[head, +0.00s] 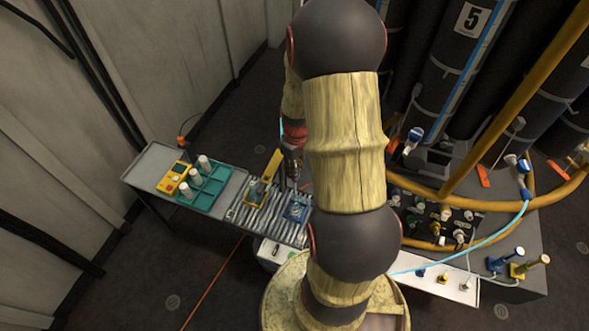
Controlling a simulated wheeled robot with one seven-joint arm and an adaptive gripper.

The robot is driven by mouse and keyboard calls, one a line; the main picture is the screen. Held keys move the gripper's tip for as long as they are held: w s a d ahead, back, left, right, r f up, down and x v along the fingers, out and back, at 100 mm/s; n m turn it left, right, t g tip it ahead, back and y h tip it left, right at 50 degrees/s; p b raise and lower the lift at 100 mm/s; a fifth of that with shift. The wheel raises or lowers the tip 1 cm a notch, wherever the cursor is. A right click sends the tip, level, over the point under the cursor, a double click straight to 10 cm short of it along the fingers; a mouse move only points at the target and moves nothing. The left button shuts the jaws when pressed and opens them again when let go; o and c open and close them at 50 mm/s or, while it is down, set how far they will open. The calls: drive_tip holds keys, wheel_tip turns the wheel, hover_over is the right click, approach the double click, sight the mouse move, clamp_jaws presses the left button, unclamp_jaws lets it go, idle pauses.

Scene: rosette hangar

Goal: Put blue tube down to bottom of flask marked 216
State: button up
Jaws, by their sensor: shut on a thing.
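My gripper (291,168) is above the far end of the grey ribbed part of the bench, partly hidden by my own arm. It is shut; its fingertips are small and dark here. A short light-blue piece (281,128) shows beside my wrist and looks like part of the blue tube in its grip, but the grasp itself is hidden. A longer light-blue tube (470,246) runs from a blue-and-white fitting at the right down to the left, behind my arm. I cannot tell whether the two join. No mark 216 is readable, so I cannot pick out the flask.
A teal tray (216,183) with white cylinders stands at the left beside a yellow device (174,177). A dark panel (420,213) with several fittings is right of my arm. Yellow pipes (455,192) and tall dark cylinders (455,75) crowd the right. Open floor lies front left.

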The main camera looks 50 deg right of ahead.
drive_tip(key=shift+f+b, duration=1.6)
drive_tip(key=shift+f, duration=0.4)
drive_tip(key=shift+r, duration=0.3)
drive_tip(key=shift+f, duration=0.15)
drive_tip(key=shift+f, duration=0.35)
drive_tip(key=shift+f+b, duration=0.45)
drive_tip(key=shift+f, duration=0.55)
drive_tip(key=shift+f+b, duration=1.1)
drive_tip(key=shift+f, duration=0.8)
